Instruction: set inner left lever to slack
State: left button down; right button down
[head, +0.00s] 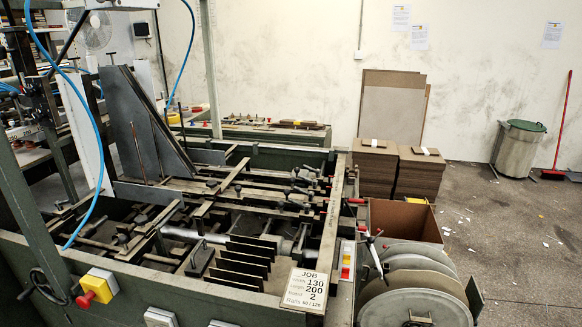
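The greyboard feeder (150,275) is a green-framed machine filling the left and middle of the head view. Several small dark levers and clamps sit on the rails in its bed, with a cluster (301,190) at the right and others (122,238) at the left. They are too small for me to tell which is the inner left lever or how it is set. A tall dark plate (140,125) stands at the left of the bed and hides part of what lies behind it. Neither of my grippers is in view.
A job card (305,287) hangs at the feeder's front right corner. A red knob on a yellow box (97,287) and a handwheel (50,287) are at the front left. Large discs (415,300) and an open brown box (405,218) stand right of the feeder.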

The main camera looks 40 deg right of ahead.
aim_at(310, 194)
jog(key=l, duration=1.8)
jog(key=k+l, duration=0.15)
jog(key=l, duration=1.65)
